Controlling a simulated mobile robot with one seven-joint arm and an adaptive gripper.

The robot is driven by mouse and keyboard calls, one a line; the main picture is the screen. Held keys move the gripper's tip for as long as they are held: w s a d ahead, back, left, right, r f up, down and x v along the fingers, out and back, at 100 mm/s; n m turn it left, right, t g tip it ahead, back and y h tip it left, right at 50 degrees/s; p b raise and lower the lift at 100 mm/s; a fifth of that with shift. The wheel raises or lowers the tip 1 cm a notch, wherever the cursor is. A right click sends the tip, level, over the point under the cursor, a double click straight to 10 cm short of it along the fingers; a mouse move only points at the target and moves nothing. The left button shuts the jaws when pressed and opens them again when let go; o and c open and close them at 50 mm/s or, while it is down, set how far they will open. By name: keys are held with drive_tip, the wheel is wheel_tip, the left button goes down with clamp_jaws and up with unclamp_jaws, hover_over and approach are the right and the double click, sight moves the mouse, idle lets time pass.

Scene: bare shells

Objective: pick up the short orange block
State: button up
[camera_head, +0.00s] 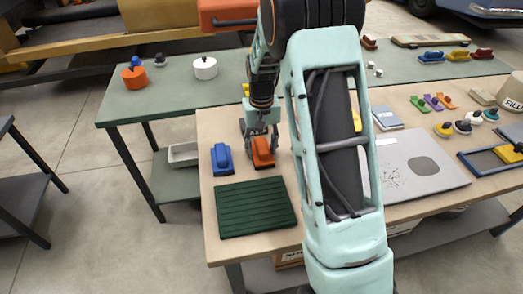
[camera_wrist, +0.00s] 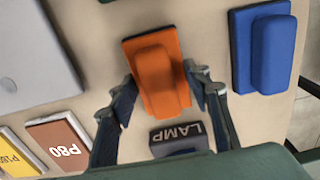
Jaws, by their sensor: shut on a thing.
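The short orange block (camera_head: 262,152), a flat base with a rounded raised grip on top, is near the left end of the wooden-topped table (camera_head: 224,131). It also shows in the middle of the wrist view (camera_wrist: 158,72). My gripper (camera_head: 261,137) is above it in the head view. In the wrist view my gripper (camera_wrist: 163,84) has a finger on each side of the block's raised grip and is shut on it. The block appears at table level; I cannot tell whether it is clear of the top.
A blue block (camera_head: 221,159) stands close to the left, also in the wrist view (camera_wrist: 268,45). A ribbed green mat (camera_head: 255,208) lies in front. A dark box marked LAMP (camera_wrist: 180,138) is close by the orange block. A grey plate (camera_head: 424,165) lies to the right.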

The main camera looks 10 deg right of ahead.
sight(262, 145)
drive_tip(key=shift+r, duration=0.5)
wheel_tip(262, 145, up, 2)
drive_tip(key=shift+r, duration=0.2)
drive_tip(key=s+d+r, duration=0.1)
drive_tip(key=s+r, duration=0.3)
drive_tip(key=s, duration=0.3)
drive_tip(key=s+d+r+b, duration=0.1)
drive_tip(key=s+r, duration=0.4)
drive_tip(key=s, duration=0.1)
drive_tip(key=shift+s+d+r, duration=0.25)
drive_tip(key=shift+s+d, duration=0.05)
drive_tip(key=shift+s, duration=0.1)
